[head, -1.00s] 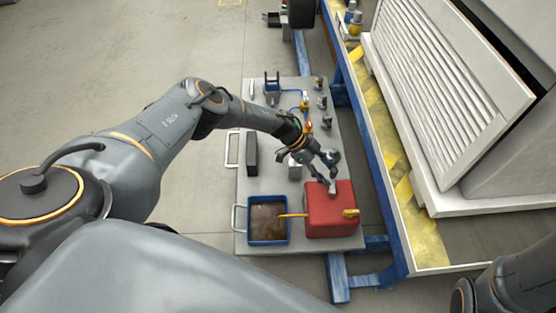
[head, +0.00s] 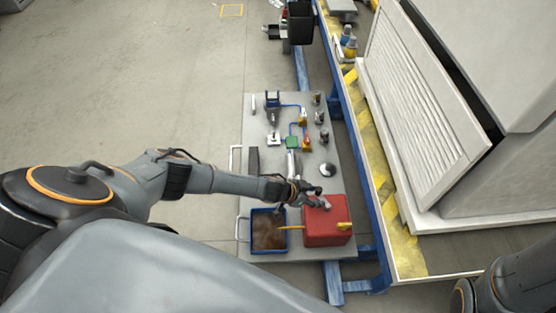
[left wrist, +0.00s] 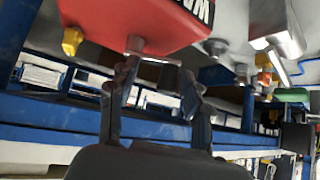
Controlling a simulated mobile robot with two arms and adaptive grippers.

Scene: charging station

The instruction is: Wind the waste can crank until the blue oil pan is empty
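The red waste can (head: 318,232) stands at the near right end of a grey cart top, and it also fills the top of the left wrist view (left wrist: 110,18). The blue oil pan (head: 252,232) is to its left, with brown oil inside. My left gripper (head: 322,204) is over the far edge of the can's top. In the left wrist view its two fingers (left wrist: 160,72) are apart with nothing seen between them. A grey knob (left wrist: 135,45) on the can, perhaps the crank handle, is at the left finger's tip; I cannot tell whether they touch. My right gripper is out of view.
A yellow pipe (head: 291,227) runs between pan and can. Several small fittings and a green block (head: 292,142) sit farther along the cart top. A blue-framed bench with a yellow-striped edge (head: 408,255) and a large white cabinet (head: 425,110) flank the right. Open floor lies left.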

